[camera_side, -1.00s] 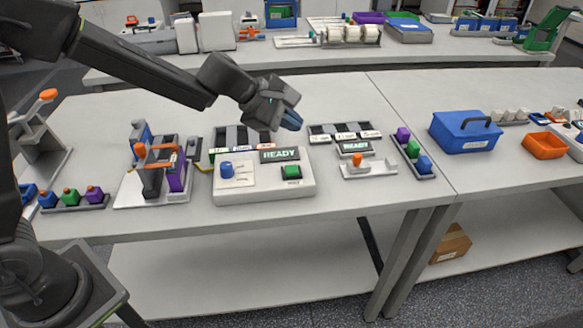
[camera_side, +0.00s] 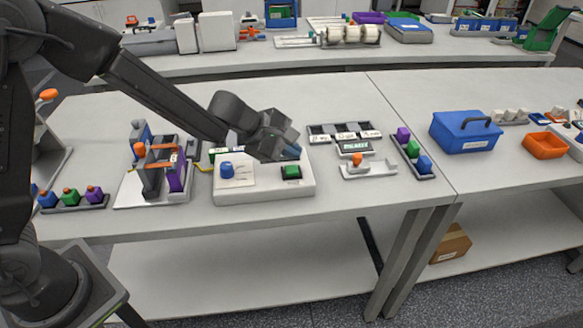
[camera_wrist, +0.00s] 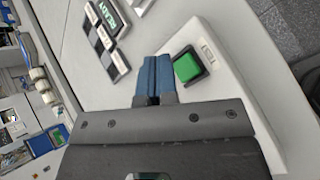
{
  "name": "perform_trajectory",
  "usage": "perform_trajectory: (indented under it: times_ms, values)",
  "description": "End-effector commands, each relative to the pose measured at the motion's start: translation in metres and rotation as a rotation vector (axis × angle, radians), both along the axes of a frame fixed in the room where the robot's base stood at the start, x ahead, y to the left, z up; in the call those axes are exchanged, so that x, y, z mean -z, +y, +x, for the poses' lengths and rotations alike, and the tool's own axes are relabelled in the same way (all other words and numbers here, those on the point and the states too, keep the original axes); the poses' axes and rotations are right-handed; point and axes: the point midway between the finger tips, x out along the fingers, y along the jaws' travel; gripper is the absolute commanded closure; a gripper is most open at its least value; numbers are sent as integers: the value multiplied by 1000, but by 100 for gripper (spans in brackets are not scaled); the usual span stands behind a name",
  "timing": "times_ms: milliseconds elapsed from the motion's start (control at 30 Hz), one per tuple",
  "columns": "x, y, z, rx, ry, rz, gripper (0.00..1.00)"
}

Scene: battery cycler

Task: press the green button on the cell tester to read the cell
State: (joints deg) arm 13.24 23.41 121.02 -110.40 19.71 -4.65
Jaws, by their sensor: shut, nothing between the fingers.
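The cell tester (camera_side: 262,189) is a white box on the bench with a green button (camera_side: 291,172) at its right and a blue round part (camera_side: 226,169) at its left. My gripper (camera_side: 292,152) is above the tester, just behind the green button in the side view, and hides the tester's display. In the wrist view the shut blue fingertips (camera_wrist: 154,72) are empty and lie beside the green button (camera_wrist: 187,67). The button sits in a black frame on the white housing. I see a gap beside it, but cannot tell the height.
A small white stand (camera_side: 369,170) with an orange part and a display is right of the tester. A rack of coloured cells (camera_side: 413,158) is beyond it. A fixture with orange clamps (camera_side: 152,180) stands left. A blue box (camera_side: 466,132) is farther right.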

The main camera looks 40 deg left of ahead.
Motion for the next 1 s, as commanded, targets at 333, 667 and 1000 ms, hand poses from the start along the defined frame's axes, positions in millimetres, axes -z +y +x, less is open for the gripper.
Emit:
perform_trajectory:
  times_ms: [333, 667, 1000]
  values:
    - [16, 0, 0, 0, -1, 0, 100]
    - [16, 0, 0, 0, -2, 0, 100]
    - [16, 0, 0, 0, -2, 0, 100]
